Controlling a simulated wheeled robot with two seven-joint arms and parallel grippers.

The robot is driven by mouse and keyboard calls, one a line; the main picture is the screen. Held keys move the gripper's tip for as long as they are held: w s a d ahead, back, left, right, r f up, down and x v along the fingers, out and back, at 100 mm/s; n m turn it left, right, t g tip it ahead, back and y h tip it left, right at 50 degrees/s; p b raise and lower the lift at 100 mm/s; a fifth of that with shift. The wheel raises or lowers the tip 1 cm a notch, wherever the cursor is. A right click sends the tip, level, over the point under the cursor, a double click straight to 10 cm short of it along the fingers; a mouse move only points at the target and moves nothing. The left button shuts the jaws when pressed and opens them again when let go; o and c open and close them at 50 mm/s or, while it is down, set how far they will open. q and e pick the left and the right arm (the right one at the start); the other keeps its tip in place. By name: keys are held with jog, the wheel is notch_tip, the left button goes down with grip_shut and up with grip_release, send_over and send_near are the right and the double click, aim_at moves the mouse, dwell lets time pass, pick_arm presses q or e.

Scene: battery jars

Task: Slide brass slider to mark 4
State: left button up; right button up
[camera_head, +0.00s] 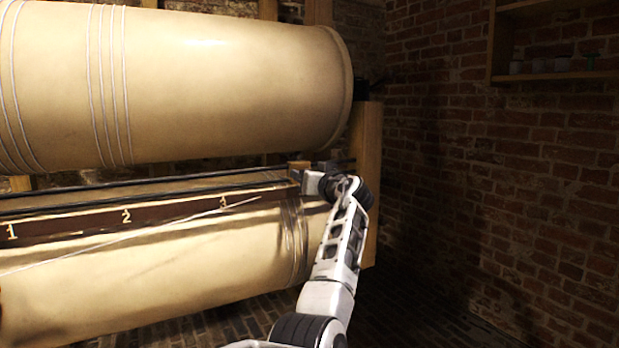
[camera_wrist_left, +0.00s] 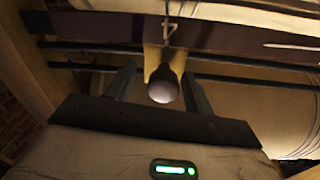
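The brass slider (camera_wrist_left: 152,60) sits on the dark rods in the left wrist view, in line with the mark 4 (camera_wrist_left: 168,32), which appears upside down. Its round dark knob (camera_wrist_left: 163,88) points toward the camera. My left gripper (camera_wrist_left: 160,88) has one finger on each side of the knob. A gap shows at the left finger; the right finger is close to the knob, and I cannot tell whether it touches. In the head view my left gripper (camera_head: 312,182) is at the right end of the scale, past mark 3 (camera_head: 223,201), and a small part of the slider (camera_head: 299,165) shows behind it.
A large cream cylinder (camera_head: 220,85) lies above the scale and another (camera_head: 150,285) lies below it. A wooden post (camera_head: 367,150) stands just right of my gripper. A brick wall (camera_head: 500,190) and a shelf (camera_head: 555,76) are farther right.

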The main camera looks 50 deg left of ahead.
pick_arm(q)
jog(key=shift+s+d, duration=0.1)
jog(key=shift+d, duration=0.25)
jog(key=p+v, duration=0.2)
jog(key=v, duration=1.3)
jog(key=shift+p, duration=0.4)
pick_arm(e)
jog(key=shift+s+d+f+n+g+h, duration=0.1)
jog(key=shift+d+f+n+g+h, duration=0.25)
jog(key=shift+f+n+h, duration=0.2)
pick_arm(q)
jog(key=shift+s, duration=0.15)
